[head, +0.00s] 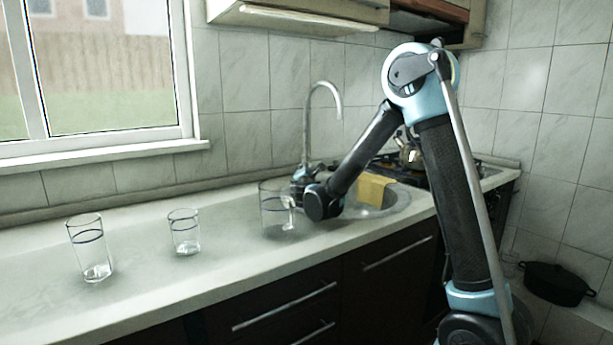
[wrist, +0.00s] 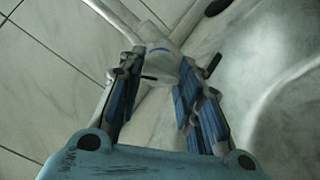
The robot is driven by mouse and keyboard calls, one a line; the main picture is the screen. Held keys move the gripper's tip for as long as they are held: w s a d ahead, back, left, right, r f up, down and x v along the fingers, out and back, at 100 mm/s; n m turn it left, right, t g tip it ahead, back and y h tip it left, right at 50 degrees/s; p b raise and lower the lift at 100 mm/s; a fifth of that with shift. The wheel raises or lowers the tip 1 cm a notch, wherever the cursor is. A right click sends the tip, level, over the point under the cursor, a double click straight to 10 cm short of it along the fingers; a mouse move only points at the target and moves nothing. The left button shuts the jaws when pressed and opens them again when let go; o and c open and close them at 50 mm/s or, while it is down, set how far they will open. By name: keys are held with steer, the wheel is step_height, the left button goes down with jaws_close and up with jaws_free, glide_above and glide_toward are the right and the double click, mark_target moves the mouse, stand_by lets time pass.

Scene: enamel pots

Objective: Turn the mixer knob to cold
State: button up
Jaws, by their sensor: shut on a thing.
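The mixer tap (head: 307,125) stands at the back of the sink, its tall spout curving to the right. My gripper (head: 298,186) is at the tap's base in the head view, which hides the mixer knob there. In the wrist view the pale metal knob (wrist: 162,64) lies between the blue-padded fingertips of my gripper (wrist: 157,78). The fingers are shut on it. The picture does not clearly show which way the knob is turned.
A glass (head: 275,212) stands close in front of my gripper. Two more glasses (head: 184,234) (head: 90,250) stand further left on the counter (head: 150,270). A yellow sponge (head: 374,190) is at the sink (head: 402,198). A kettle (head: 411,153) stands behind, on the stove.

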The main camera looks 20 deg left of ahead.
steer(key=shift+d+m, duration=0.15)
steer(key=shift+m, duration=0.25)
steer(key=m, duration=0.2)
steer(key=shift+m, duration=0.4)
steer(key=m, duration=0.3)
steer(key=shift+m, duration=0.3)
steer(key=shift+f+m, duration=0.1)
steer(key=shift+m, duration=3.3)
steer(key=o, duration=1.1)
steer(key=shift+c, duration=0.2)
